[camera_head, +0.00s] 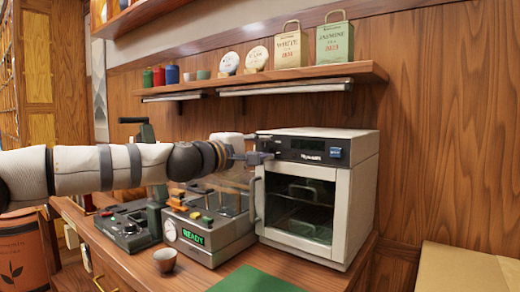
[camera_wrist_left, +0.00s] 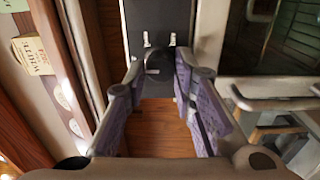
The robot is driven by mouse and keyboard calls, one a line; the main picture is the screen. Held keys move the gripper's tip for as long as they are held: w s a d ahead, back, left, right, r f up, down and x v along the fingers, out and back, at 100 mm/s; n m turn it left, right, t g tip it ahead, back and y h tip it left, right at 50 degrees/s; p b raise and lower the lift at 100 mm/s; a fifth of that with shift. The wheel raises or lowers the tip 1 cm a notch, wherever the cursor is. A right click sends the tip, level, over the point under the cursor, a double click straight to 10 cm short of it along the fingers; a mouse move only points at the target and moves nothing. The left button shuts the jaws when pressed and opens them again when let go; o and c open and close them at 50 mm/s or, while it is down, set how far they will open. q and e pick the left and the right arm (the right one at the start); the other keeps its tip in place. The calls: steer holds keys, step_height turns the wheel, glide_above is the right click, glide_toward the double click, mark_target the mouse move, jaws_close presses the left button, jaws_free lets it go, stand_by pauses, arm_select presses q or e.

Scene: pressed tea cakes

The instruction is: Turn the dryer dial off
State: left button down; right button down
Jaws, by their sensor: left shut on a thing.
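The dryer (camera_head: 362,170) is a white box with a dark control panel (camera_head: 312,151) above a glass door (camera_head: 300,205). My left gripper (camera_head: 260,158) reaches in from the left to the panel's left end. In the left wrist view, the purple-padded fingers of my left gripper (camera_wrist_left: 159,70) close around a dark round dial (camera_wrist_left: 158,60) on the panel. White marks show on the panel beside the dial. In the head view the gripper largely hides the dial, and its setting cannot be read. My right gripper is not in view.
A grey machine with a green READY display (camera_head: 193,236) stands left of the dryer. A small cup (camera_head: 165,260) and a green mat (camera_head: 255,280) are in front. A wooden shelf (camera_head: 370,72) with tea bags, discs and canisters hangs above. A cardboard-coloured surface (camera_head: 470,270) is at right.

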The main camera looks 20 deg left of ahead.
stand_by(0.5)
arm_select(q)
steer(key=c, duration=1.3)
jaws_free()
steer(key=shift+c, duration=0.2)
steer(key=v, duration=1.2)
